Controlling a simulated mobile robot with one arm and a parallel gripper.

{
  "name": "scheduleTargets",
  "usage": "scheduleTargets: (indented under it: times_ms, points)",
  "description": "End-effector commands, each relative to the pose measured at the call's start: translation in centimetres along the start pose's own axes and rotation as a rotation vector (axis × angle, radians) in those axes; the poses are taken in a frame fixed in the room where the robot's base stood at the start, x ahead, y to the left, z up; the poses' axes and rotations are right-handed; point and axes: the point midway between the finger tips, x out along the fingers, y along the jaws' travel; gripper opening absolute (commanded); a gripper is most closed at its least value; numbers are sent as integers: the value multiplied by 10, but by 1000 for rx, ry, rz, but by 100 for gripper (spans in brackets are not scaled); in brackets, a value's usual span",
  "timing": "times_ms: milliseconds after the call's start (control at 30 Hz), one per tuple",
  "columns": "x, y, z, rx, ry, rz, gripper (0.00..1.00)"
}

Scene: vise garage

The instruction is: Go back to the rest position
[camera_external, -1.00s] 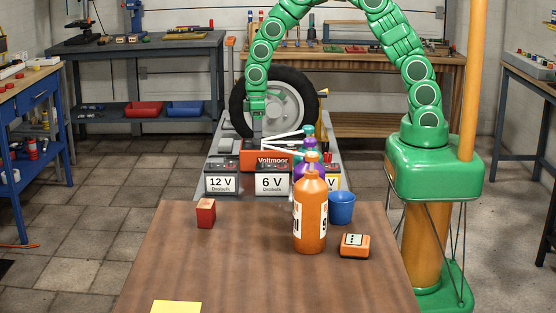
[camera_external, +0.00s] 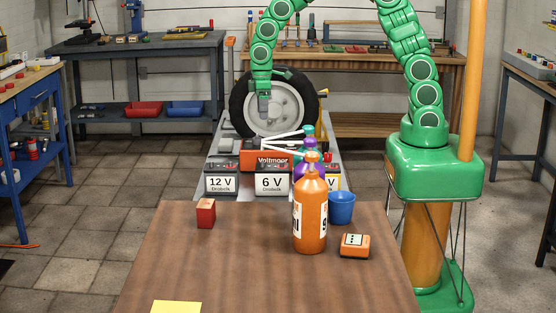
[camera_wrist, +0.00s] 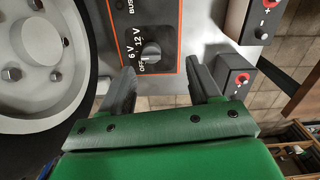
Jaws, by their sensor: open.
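My green arm arches from its base at the right, and my gripper (camera_external: 264,108) hangs in front of the wheel (camera_external: 290,105) in the external view. In the wrist view the two dark fingers of my gripper (camera_wrist: 160,85) stand apart with nothing between them. Beyond them shows the orange charger's dark panel (camera_wrist: 140,35) with a knob and 6 V, 12 V and OFF marks. The charger, marked Voltmoor (camera_external: 268,160), stands below my gripper in the external view.
Batteries marked 12 V (camera_external: 222,180) and 6 V (camera_external: 272,181) stand before the charger. On the front table are a red block (camera_external: 206,214), an orange bottle (camera_external: 310,215), a blue cup (camera_external: 342,208), an orange meter-like box (camera_external: 354,246) and a yellow note (camera_external: 176,307).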

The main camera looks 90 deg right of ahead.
Motion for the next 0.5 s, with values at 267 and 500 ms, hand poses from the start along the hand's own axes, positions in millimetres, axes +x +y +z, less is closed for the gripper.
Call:
scheduleTargets:
  times_ms: [267,500]
  points:
    - [-47,-36,43,0,-13,-4,62]
    - [-78,-65,86,6,-34,-7,62]
